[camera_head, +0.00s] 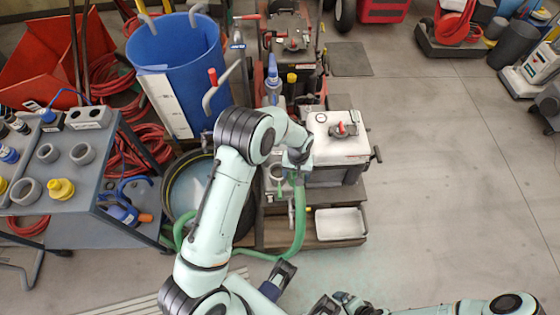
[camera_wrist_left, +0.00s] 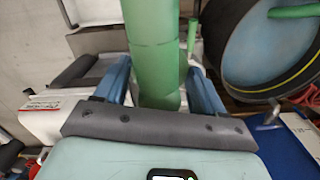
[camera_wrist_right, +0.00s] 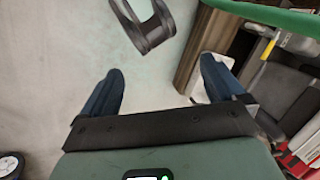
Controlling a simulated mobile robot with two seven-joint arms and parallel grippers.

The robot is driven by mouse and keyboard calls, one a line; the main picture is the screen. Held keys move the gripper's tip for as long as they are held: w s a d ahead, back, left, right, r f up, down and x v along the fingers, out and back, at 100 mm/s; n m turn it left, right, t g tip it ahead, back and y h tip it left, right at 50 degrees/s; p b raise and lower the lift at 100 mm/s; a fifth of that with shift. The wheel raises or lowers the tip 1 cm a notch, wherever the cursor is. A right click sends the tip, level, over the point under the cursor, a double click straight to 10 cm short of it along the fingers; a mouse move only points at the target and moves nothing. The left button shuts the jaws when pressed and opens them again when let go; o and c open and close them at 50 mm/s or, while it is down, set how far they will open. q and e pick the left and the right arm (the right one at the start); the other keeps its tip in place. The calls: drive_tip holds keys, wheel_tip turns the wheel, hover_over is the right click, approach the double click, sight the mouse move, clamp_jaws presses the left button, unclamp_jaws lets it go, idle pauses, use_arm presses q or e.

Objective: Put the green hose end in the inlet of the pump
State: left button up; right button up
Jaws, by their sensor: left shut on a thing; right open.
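The green hose (camera_head: 300,215) runs up from the floor to my left gripper (camera_head: 295,165), beside the white-lidded machine (camera_head: 335,145), which looks like the pump. In the left wrist view my left gripper (camera_wrist_left: 157,72) is shut around the green hose (camera_wrist_left: 153,45), which stands lengthwise between the fingers. The hose end itself is hidden, and I cannot make out the inlet. My right gripper (camera_wrist_right: 160,75) is open and empty in the right wrist view. It shows only in part at the bottom edge of the head view (camera_head: 325,305).
A blue barrel (camera_head: 180,65) and a round tub (camera_head: 178,190) stand left of my left gripper. A grey bench (camera_head: 85,205) with rings and fittings is at the left. A white tray (camera_head: 340,224) lies below the machine.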

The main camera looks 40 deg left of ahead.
use_arm(q)
drive_tip(key=w+a+f+n+b, duration=0.3)
drive_tip(key=a+f+n+b, duration=0.2)
drive_tip(key=a+b, duration=0.5)
wheel_tip(320, 180, down, 2)
drive_tip(key=shift+w+a+f+n+b, duration=0.15)
drive_tip(key=shift+n+b, duration=0.25)
drive_tip(key=shift+b, duration=0.4)
use_arm(e)
drive_tip(key=w+d+f+t, duration=0.1)
drive_tip(key=w+d+f, duration=0.1)
drive_tip(key=w+f, duration=0.2)
drive_tip(key=w+d+f+t+h, duration=0.1)
drive_tip(key=w+f, duration=0.3)
drive_tip(key=f, duration=0.5)
drive_tip(key=shift+d+f+m+t, duration=0.15)
drive_tip(key=shift+d+m+t, duration=0.15)
drive_tip(key=shift+d+t, duration=0.1)
use_arm(q)
drive_tip(key=shift+f+b, duration=1)
drive_tip(key=shift+f, duration=1.15)
use_arm(e)
drive_tip(key=shift+w+f, duration=0.1)
drive_tip(key=shift+f, duration=1.1)
use_arm(q)
drive_tip(key=o, duration=1.3)
